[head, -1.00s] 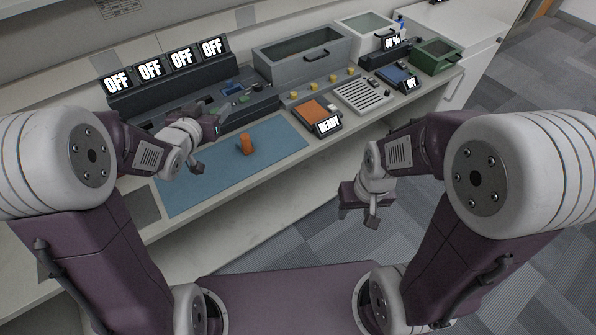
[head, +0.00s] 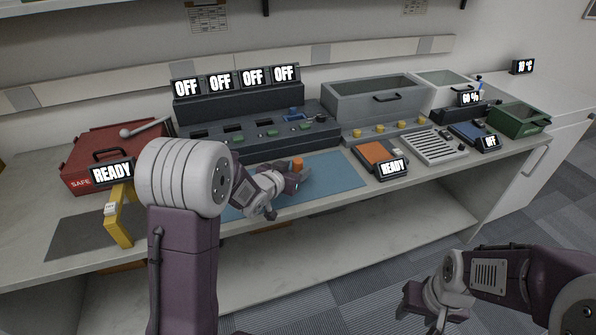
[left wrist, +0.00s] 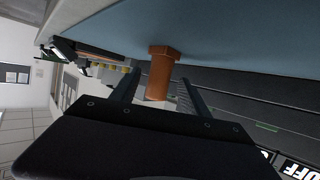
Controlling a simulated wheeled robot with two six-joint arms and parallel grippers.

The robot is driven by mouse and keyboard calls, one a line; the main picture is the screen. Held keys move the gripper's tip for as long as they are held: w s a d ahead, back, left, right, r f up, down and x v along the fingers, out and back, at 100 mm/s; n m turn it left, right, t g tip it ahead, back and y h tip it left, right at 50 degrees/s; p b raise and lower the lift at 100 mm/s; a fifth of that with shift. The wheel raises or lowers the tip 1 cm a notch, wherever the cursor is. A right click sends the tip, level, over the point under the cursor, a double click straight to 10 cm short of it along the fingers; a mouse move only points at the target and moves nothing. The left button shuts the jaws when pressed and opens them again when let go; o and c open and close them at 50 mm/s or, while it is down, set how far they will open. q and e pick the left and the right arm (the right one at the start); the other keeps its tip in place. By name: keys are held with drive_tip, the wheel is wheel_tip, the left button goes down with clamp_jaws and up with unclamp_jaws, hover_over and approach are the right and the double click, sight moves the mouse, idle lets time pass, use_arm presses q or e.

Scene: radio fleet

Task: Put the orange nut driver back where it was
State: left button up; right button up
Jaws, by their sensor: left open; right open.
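The orange nut driver (head: 298,163) stands on the blue mat (head: 338,172), partly hidden by my left gripper (head: 296,181) in the head view. In the left wrist view the driver (left wrist: 160,72) shows as an orange post with a wider end. It lies between the two dark open fingers of my left gripper (left wrist: 158,92), with gaps visible on both sides. My right gripper (head: 432,308) is open and empty, low in front of the bench and far from the driver.
Behind the mat stands a dark console (head: 240,138) with several OFF displays. A grey bin (head: 375,103) and several yellow knobs (head: 380,129) are to its right. An orange-topped READY device (head: 374,155) sits right of the mat. A red case (head: 112,150) and yellow stand (head: 118,222) are left.

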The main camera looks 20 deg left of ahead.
sight(302, 165)
use_arm(q)
drive_tip(key=x, duration=0.4)
drive_tip(key=shift+w+d+f+b, duration=0.1)
drive_tip(key=shift+d+f+b, duration=0.1)
drive_tip(key=shift+b, duration=0.15)
drive_tip(key=shift+w+f, duration=0.1)
drive_tip(key=shift+w, duration=0.25)
drive_tip(key=shift+s, duration=0.1)
drive_tip(key=c, duration=0.3)
clamp_jaws()
wheel_tip(302, 165, up, 5)
drive_tip(key=shift+f+p, duration=0.1)
drive_tip(key=shift+p, duration=0.9)
drive_tip(key=s+d+r, duration=0.4)
drive_tip(key=d+r, duration=0.2)
drive_tip(key=d, duration=0.4)
drive_tip(key=shift+s+d, duration=0.35)
